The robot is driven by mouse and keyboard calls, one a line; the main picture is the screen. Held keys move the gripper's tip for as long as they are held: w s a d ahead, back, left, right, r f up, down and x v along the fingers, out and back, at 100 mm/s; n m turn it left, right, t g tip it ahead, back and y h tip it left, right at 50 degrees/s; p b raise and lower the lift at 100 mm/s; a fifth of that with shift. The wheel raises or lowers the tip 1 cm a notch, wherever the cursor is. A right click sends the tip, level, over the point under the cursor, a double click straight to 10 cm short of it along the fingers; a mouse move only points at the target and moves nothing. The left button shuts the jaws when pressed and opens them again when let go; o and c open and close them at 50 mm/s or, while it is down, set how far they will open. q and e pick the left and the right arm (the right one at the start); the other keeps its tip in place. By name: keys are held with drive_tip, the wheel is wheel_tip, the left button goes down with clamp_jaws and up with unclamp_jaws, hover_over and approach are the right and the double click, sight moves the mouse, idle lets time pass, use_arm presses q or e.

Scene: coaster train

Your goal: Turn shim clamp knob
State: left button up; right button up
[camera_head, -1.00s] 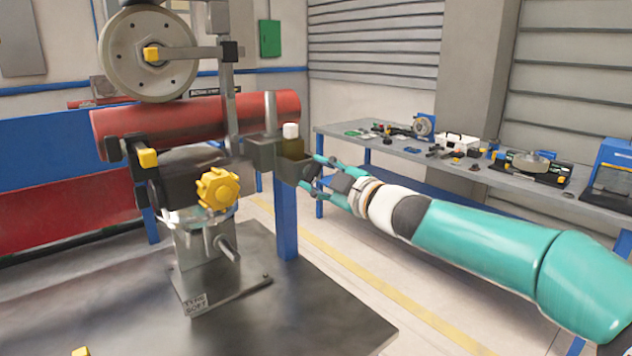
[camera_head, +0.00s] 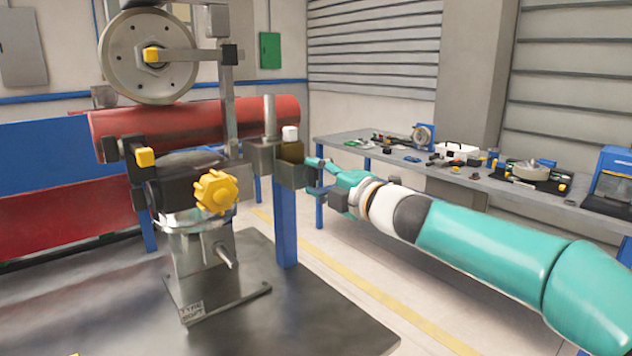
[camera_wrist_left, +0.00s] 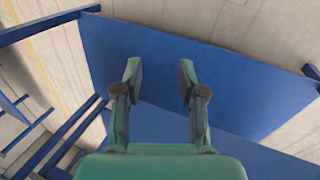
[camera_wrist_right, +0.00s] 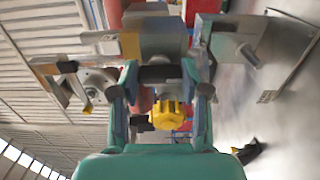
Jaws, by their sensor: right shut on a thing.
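The shim clamp's dark grey block (camera_head: 291,172) stands at the right of the machine in the head view, with a brown piece and a white cap on top. My right gripper (camera_head: 313,176) reaches it from the right. In the right wrist view its fingers (camera_wrist_right: 159,75) are shut on a small dark grey knob (camera_wrist_right: 157,74), which is mostly hidden in the head view. A yellow lobed knob (camera_head: 216,191) sits apart, on the machine's front; it also shows in the right wrist view (camera_wrist_right: 170,115). My left gripper (camera_wrist_left: 158,78) is open and empty.
A red cylinder (camera_head: 200,122) and a grey wheel (camera_head: 150,55) stand close behind and left of the clamp. A blue post (camera_head: 286,225) is below it. A workbench (camera_head: 405,155) with tools lies behind my right arm. A blue panel (camera_wrist_left: 180,70) is below my left gripper.

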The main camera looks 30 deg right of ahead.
drive_tip(key=shift+a+f, duration=0.15)
drive_tip(key=shift+f, duration=0.2)
drive_tip(key=o, duration=0.8)
drive_tip(key=shift+c, duration=0.2)
drive_tip(key=o, duration=0.4)
drive_tip(key=shift+r, duration=0.15)
drive_tip(key=shift+s+r, duration=0.1)
drive_tip(key=shift+s, duration=0.05)
drive_tip(key=s, duration=0.7)
drive_tip(key=s+d, duration=0.1)
drive_tip(key=s, duration=0.3)
drive_tip(key=shift+s, duration=0.35)
